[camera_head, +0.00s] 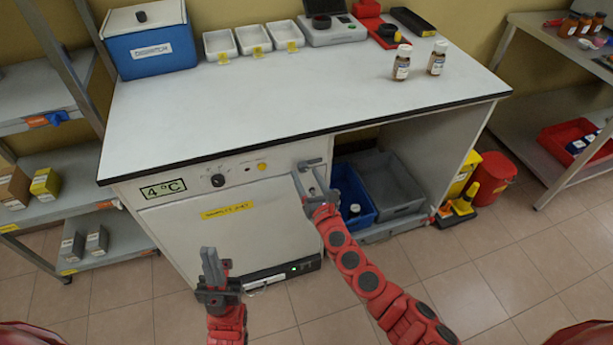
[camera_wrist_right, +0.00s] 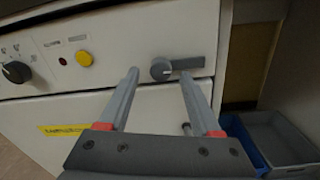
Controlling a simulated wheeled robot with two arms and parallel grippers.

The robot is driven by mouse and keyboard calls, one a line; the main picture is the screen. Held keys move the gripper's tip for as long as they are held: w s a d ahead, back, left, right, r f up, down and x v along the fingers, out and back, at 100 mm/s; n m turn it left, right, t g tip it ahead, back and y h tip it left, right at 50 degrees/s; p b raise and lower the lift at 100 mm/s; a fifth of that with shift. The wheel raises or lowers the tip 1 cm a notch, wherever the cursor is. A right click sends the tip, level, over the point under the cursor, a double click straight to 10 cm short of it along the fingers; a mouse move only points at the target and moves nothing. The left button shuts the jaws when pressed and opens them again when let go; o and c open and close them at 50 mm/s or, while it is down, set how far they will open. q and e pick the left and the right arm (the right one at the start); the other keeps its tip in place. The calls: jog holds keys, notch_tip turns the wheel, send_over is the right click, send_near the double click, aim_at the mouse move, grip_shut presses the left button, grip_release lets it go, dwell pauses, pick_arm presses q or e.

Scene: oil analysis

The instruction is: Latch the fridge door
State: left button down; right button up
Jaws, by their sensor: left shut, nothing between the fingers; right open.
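The white fridge door (camera_head: 225,232), with a yellow label, sits under the bench and looks closed or nearly so. Above its upper right corner, a grey latch (camera_head: 312,162) is on the control panel. In the right wrist view the latch (camera_wrist_right: 188,64) has a round knob with a bar lying roughly level to the right. My right gripper (camera_head: 309,178) is open at the latch; in its wrist view the fingertips (camera_wrist_right: 158,76) lie either side of the knob, contact unclear. My left gripper (camera_head: 209,252) is shut and empty before the door.
The control panel has a black dial (camera_head: 218,181) and a yellow button (camera_head: 262,166). A blue bin (camera_head: 366,217) and grey bin (camera_head: 400,208) stand in the open bay right of the fridge. Shelving (camera_head: 100,245) stands at left; the floor in front is clear.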

jog(key=shift+w, duration=0.3)
jog(key=shift+c, duration=0.3)
grip_shut()
